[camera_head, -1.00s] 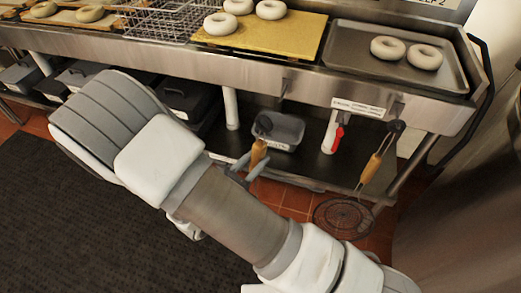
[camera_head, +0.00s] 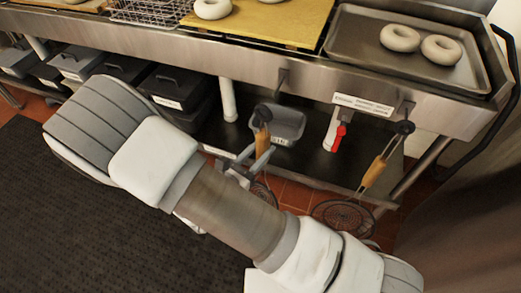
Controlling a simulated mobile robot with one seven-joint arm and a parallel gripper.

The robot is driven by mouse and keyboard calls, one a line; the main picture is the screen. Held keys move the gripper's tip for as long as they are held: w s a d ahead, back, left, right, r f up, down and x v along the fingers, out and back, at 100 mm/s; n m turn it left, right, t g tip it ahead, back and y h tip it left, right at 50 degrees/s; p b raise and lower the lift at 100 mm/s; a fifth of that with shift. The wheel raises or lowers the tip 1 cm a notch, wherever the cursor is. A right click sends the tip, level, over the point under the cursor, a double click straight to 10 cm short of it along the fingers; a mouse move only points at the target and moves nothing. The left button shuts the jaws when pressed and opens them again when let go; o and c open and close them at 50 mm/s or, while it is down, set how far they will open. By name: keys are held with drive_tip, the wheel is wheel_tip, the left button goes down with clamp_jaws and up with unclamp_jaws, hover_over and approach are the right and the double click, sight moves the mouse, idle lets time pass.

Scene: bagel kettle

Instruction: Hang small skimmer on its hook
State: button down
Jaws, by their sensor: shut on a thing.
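The small skimmer has a wooden handle (camera_head: 263,142) with a black end on top. Part of its round wire mesh (camera_head: 263,196) shows low behind my arm. My gripper (camera_head: 258,160) is shut on the handle and holds the skimmer roughly upright. My arm hides much of the gripper and the skimmer's lower part. A bare dark hook (camera_head: 282,82) sticks out of the steel counter's front, above and slightly right of the skimmer's black end. The two look apart.
Another skimmer (camera_head: 375,172) hangs from a hook at the right, beside a white label (camera_head: 362,105). A drain pipe with a red valve handle (camera_head: 340,131) and a grey bin (camera_head: 285,125) are under the counter (camera_head: 190,66). A bagel tray (camera_head: 360,60) stands on top.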

drive_tip(key=w+d+f+b, duration=0.1)
drive_tip(key=w+d+b, duration=0.1)
drive_tip(key=w, duration=0.6)
drive_tip(key=shift+w+d+f, duration=0.2)
drive_tip(key=shift+w+d, duration=0.05)
drive_tip(key=shift+d, duration=0.3)
idle(0.3)
idle(0.6)
drive_tip(key=shift+c, duration=2.2)
unclamp_jaws()
drive_tip(key=p+v, duration=0.3)
drive_tip(key=v, duration=1.4)
drive_tip(key=shift+s+f, duration=0.15)
drive_tip(key=shift+s, duration=0.05)
drive_tip(key=shift+a, duration=0.15)
